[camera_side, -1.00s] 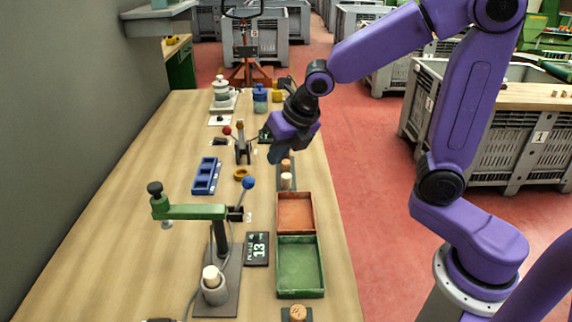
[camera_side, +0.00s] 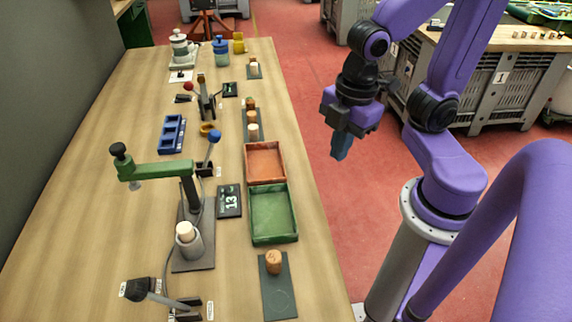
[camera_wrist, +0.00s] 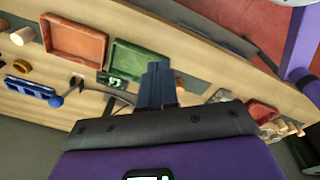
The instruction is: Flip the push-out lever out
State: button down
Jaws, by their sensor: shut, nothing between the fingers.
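Several levers stand on the bench, and I cannot tell for certain which is the push-out lever. A dark-knobbed lever (camera_side: 160,296) lies low at the near left, between small labelled blocks. A blue-ball lever (camera_side: 211,150) rises beside the green-armed press (camera_side: 165,171), whose cup holds a pale cork. A red-ball lever (camera_side: 191,89) is farther back. My gripper (camera_side: 340,152) is shut and empty, pointing down beyond the bench's right edge, apart from every lever. In the wrist view my shut fingers (camera_wrist: 158,75) show, and the blue ball lever (camera_wrist: 58,101) is left of them.
An orange tray (camera_side: 283,163) and a green tray (camera_side: 252,214) lie along the right edge. A cork stands on a dark mat (camera_side: 280,298) near the front. A display reading 13 (camera_side: 229,202) and a blue rack (camera_side: 166,134) are near the press.

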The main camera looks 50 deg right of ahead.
jog(key=s+m, duration=0.1)
jog(key=s+d+m, duration=0.1)
jog(key=s, duration=0.1)
jog(key=shift+f, duration=0.15)
jog(key=c, duration=1.7)
grip_release()
jog(key=shift+s+d+m+g, duration=0.2)
jog(key=shift+s+m+g, duration=0.1)
jog(key=shift+s+m, duration=0.1)
jog(key=o, duration=0.9)
jog(key=w+a+m, duration=0.1)
jog(key=w, duration=0.1)
jog(key=w+a+r, duration=0.1)
jog(key=w, duration=0.1)
jog(key=w+a+r+m, duration=0.1)
jog(key=w+a, duration=0.1)
jog(key=w, duration=0.1)
jog(key=shift+a+r+m, duration=0.1)
jog(key=shift+m, duration=0.2)
jog(key=shift+c, duration=0.2)
jog(key=r+m+y, duration=0.1)
jog(key=m+y, duration=0.1)
jog(key=m, duration=0.6)
send_over(209, 150)
jog(key=d, duration=0.4)
jog(key=shift+g, duration=0.4)
jog(key=x, duration=1.6)
jog(key=shift+d+f, duration=0.15)
jog(key=shift+d, duration=0.1)
jog(key=shift+c, duration=0.4)
